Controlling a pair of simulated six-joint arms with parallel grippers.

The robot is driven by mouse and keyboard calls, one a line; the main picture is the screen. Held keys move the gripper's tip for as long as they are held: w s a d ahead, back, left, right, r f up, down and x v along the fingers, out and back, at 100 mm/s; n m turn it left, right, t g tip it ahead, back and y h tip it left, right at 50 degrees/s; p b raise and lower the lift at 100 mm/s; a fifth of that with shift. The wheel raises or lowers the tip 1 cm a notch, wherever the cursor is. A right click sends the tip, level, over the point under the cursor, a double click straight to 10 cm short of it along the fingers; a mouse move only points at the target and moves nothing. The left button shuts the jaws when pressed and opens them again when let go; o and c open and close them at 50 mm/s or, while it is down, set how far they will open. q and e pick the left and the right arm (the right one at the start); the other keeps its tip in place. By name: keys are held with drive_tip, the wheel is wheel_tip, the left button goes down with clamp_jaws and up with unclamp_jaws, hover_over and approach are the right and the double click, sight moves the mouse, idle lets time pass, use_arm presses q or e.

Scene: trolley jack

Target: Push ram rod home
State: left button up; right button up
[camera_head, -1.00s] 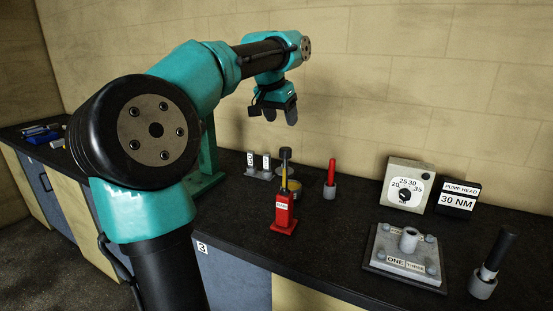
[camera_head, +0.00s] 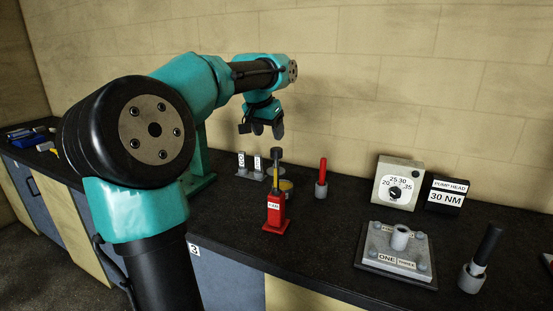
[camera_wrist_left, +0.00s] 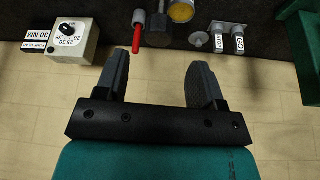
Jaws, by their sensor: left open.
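A red block (camera_head: 275,212) with a white label that seems to read RAM stands upright on the bench. A thin yellow rod (camera_head: 275,183) rises from its top. A dark cap (camera_head: 275,153) shows above the rod; whether it belongs to the rod or to something behind, I cannot tell. My right gripper is out of view.
A red-handled tool (camera_head: 322,174) in a grey holder stands right of the block. A yellow-topped can (camera_wrist_left: 181,11) and GO and STOP blocks (camera_wrist_left: 229,40) are close by. A dial box (camera_head: 397,183), bolted plate (camera_head: 396,252) and black-handled tool (camera_head: 478,265) stand further right.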

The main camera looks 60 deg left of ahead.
sight(277, 158)
use_arm(q)
drive_tip(key=x, duration=1.1)
drive_tip(key=shift+w, duration=0.1)
drive_tip(key=shift+c, duration=0.2)
